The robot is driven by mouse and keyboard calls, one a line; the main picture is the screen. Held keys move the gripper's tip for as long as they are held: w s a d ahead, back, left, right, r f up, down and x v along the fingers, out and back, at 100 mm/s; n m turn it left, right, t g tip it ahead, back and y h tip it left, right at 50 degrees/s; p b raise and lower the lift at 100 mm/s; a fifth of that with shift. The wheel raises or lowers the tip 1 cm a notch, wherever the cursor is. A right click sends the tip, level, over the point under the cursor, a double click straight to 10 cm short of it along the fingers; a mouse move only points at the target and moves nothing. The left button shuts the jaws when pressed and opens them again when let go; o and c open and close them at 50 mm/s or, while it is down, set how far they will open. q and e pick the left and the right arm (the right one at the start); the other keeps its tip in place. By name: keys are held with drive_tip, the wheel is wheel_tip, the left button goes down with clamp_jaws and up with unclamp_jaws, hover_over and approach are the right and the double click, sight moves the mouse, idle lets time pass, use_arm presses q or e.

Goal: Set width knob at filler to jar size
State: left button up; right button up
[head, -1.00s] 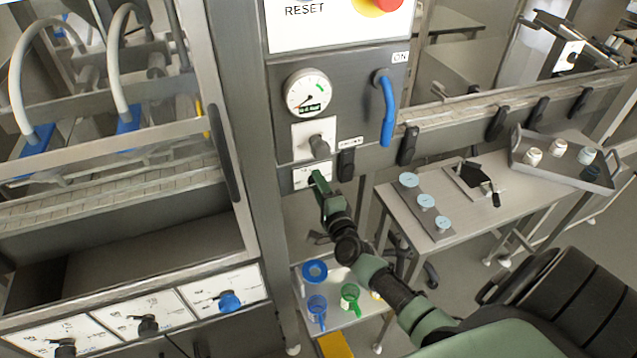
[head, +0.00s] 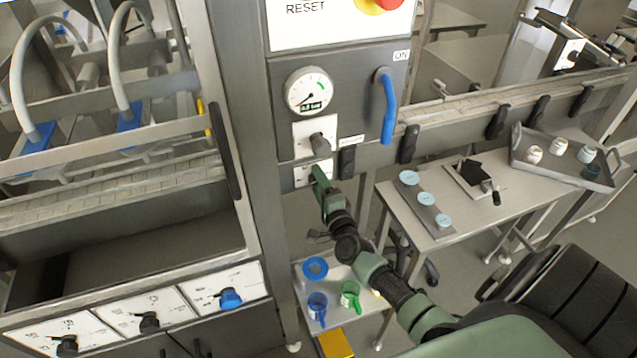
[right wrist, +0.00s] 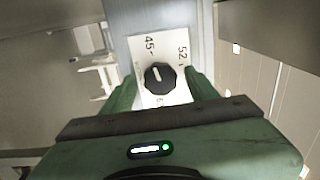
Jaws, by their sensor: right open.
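The knob (right wrist: 160,78) is black and round with a white mark. It sits on a white plate (right wrist: 147,47) with the numbers 45 and 52, and the mark points roughly toward 45. A further number below is partly hidden. My right gripper (right wrist: 162,88) is open, with one green finger on each side of the knob in the right wrist view; I cannot tell whether they touch it. In the head view the right gripper (head: 320,180) is in front of a small white plate (head: 301,174) below the gauge panel and hides its knob. My left gripper is not in view.
A gauge (head: 309,91), a grey knob (head: 320,146) and a blue handle (head: 387,107) are above my gripper. Three dial knobs are at lower left, one blue (head: 230,298). A table (head: 480,230) with lids and a jar tray (head: 600,180) stands right.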

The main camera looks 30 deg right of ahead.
drive_tip(key=v, duration=0.7)
drive_tip(key=shift+s+a, duration=0.15)
drive_tip(key=shift+s, duration=0.25)
